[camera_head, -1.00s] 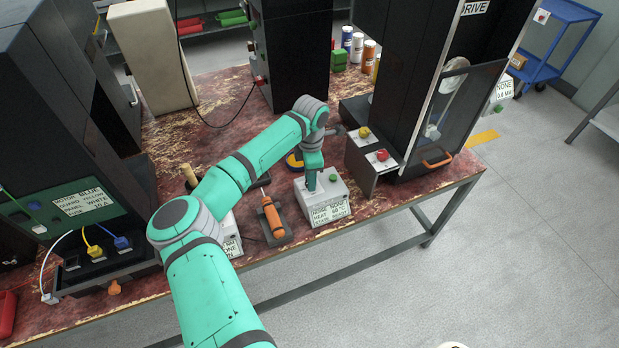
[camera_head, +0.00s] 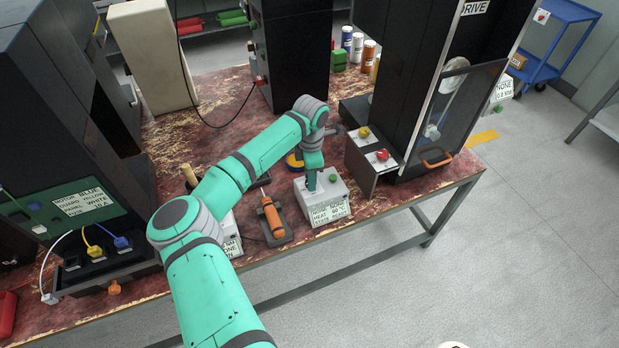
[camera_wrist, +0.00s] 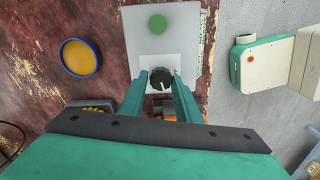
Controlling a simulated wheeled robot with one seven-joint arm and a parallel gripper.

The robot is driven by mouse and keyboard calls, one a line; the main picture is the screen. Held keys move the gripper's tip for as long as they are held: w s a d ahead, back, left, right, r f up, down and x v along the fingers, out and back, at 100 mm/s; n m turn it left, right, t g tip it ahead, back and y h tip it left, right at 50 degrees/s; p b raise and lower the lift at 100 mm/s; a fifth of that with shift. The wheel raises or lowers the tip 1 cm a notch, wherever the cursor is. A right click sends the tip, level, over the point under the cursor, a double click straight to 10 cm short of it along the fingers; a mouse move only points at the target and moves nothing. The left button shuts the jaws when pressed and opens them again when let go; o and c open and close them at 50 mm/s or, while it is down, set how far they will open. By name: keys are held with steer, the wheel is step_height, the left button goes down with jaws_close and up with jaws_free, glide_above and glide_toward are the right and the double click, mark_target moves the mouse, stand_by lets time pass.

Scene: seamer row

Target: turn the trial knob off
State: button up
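The trial knob (camera_wrist: 160,79) is a small black dial with a pale pointer mark. It sits on a light grey control box (camera_wrist: 185,40) that also carries a green button (camera_wrist: 157,24). In the head view the same box (camera_head: 334,196) stands near the bench's front edge, and my arm hides the knob there. My gripper (camera_wrist: 160,76) points down at the box, one finger on either side of the knob. The fingers are apart; contact with the knob's sides is not clear.
A orange-handled tool (camera_head: 272,216) lies in a dark holder left of the box. A yellow-and-blue round item (camera_wrist: 81,57) lies beside the box. A grey box with red and yellow buttons (camera_head: 381,156) stands to the right by a tall black machine (camera_head: 405,85).

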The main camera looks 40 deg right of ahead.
steer(key=shift+o, duration=1.4)
step_height(320, 180, up, 11)
steer(key=shift+s, duration=0.15)
steer(key=shift+d, duration=0.1)
